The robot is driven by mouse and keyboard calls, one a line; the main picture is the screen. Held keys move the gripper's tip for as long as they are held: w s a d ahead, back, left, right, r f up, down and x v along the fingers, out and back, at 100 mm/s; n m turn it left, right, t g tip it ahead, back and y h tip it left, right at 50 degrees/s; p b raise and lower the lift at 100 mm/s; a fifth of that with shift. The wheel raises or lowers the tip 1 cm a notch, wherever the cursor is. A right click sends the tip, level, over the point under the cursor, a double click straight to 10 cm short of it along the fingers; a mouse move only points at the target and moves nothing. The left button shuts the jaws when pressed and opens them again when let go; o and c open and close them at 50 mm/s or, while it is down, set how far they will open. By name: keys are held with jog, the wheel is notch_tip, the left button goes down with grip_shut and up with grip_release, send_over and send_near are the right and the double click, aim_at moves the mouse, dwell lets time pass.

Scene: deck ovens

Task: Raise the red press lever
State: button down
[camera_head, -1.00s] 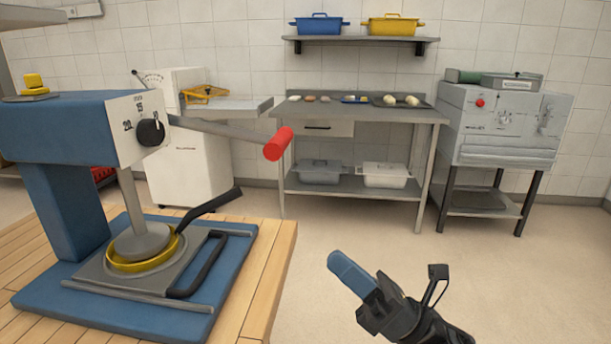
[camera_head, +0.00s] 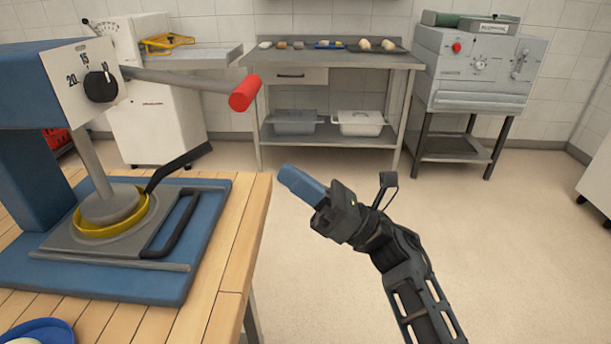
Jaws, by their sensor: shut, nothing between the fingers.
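The red press lever (camera_head: 244,93) is a red grip on a grey bar that sticks out to the right from the head of the blue press (camera_head: 30,100). The bar runs nearly level, dipping slightly toward the grip. The press's round grey plate (camera_head: 108,206) is down inside a yellow ring (camera_head: 128,222). My gripper (camera_head: 291,178) is shut and empty, with blue fingers pointing up and left. In the picture it is below and to the right of the red grip, beyond the wooden table's edge, and apart from the lever.
The wooden table (camera_head: 240,250) carries the press. A black pan handle (camera_head: 180,165) rises from the yellow ring, below the lever. A blue bowl (camera_head: 40,330) is at the front left. A metal worktable (camera_head: 330,60) stands behind. The floor to the right is clear.

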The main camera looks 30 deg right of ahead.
jog(key=w+a+r+p, duration=0.3)
jog(key=w+r, duration=0.1)
jog(key=r, duration=0.3)
jog(key=shift+w+a+r, duration=0.15)
jog(key=shift+a+r, duration=0.05)
